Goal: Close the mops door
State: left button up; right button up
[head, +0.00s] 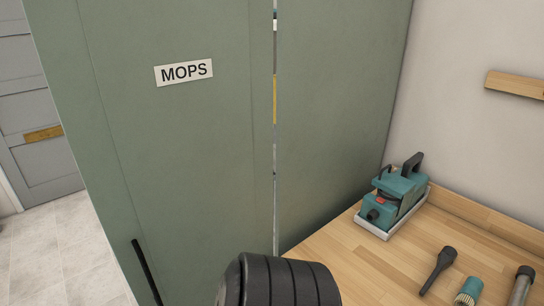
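The mops door (190,150) is a tall grey-green panel with a white MOPS label (184,72). It fills the left and middle of the head view. A black bar handle (147,272) shows low, near its left edge. A narrow upright gap runs between its right side and another green panel (335,110). A yellow strip (275,100) and pale parts show through the gap. The door is not flush with that panel, but I cannot tell how far it is swung. The handle's lower end is out of frame. Neither gripper is in view.
A wooden worktop (345,255) at lower right holds a teal power tool (396,195), a black nozzle (438,270) and other small tools. A wooden rail (515,84) is on the wall. Clear tiled floor (60,255) and a grey door (38,110) lie left.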

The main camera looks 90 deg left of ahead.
aim_at(164, 108)
jog(key=u, duration=3.15)
jog(key=k+z, duration=0.1)
